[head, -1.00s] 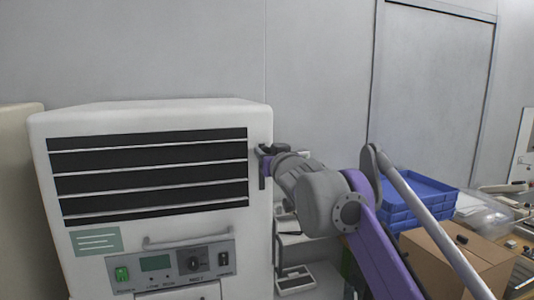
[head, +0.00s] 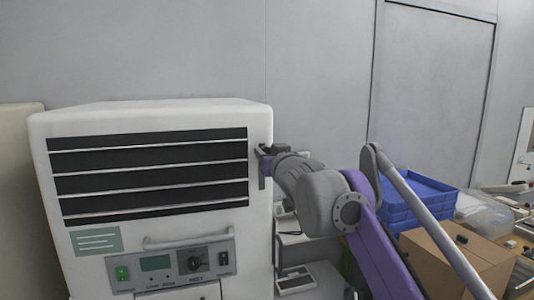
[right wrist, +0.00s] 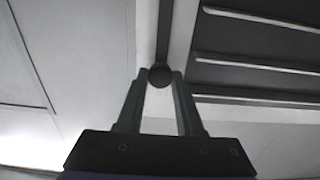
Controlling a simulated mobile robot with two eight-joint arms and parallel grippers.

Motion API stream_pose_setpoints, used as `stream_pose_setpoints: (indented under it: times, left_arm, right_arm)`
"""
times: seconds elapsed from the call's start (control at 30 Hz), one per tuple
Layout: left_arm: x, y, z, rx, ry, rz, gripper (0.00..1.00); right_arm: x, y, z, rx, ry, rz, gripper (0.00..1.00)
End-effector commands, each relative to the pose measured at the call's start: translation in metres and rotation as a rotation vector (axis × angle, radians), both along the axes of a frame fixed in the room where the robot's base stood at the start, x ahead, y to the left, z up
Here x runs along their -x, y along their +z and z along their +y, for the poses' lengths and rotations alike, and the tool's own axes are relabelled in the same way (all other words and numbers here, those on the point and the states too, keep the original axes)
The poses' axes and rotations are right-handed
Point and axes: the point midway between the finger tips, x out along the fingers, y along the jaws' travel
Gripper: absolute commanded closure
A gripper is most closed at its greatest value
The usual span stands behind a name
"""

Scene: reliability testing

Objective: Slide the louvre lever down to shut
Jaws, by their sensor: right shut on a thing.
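The white machine (head: 258,235) stands at the left in the head view, with dark louvre slats (head: 150,172) across its front. The slats look open, with wide dark gaps; they also show at the right in the right wrist view (right wrist: 262,50). In the right wrist view, the lever's round dark knob (right wrist: 161,75) sits between the fingertips of my right gripper (right wrist: 160,80), in front of a dark vertical slot (right wrist: 164,30). My right gripper (head: 262,155) is shut on this knob, beside the machine's right edge in the head view, where it hides the lever. My left gripper is not in view.
Below the louvres are a handle bar (head: 188,239) and a control panel (head: 170,268) with a green switch. Blue crates (head: 415,200) and a cardboard box (head: 455,262) stand at the right, behind my right arm. A grey wall is behind.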

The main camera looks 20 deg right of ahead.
Motion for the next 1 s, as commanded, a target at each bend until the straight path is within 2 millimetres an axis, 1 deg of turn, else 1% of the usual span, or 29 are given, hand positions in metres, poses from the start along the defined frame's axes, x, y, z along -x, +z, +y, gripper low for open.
stream_pose_setpoints:
  times: [0.3,0.37,0.47,0.6,0.7,0.83,1.0]
  left_arm:
    - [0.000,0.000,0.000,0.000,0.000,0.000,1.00]
    - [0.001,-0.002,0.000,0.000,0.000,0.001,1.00]
    - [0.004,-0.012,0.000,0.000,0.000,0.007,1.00]
    - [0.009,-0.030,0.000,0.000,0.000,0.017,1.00]
    - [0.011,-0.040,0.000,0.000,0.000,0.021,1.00]
    - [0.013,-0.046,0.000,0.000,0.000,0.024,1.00]
    - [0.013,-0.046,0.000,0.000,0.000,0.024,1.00]
  right_arm:
    - [0.000,0.000,0.000,0.000,0.000,0.000,1.00]
    - [0.000,-0.004,0.000,0.000,0.000,0.000,1.00]
    - [0.000,-0.022,0.000,0.000,0.000,0.002,1.00]
    - [0.000,-0.060,0.000,-0.001,0.000,0.004,1.00]
    - [0.000,-0.082,0.000,0.000,0.000,0.003,1.00]
    - [0.000,-0.097,0.000,0.000,0.000,0.002,1.00]
    - [0.000,-0.099,0.000,0.000,0.000,0.001,1.00]
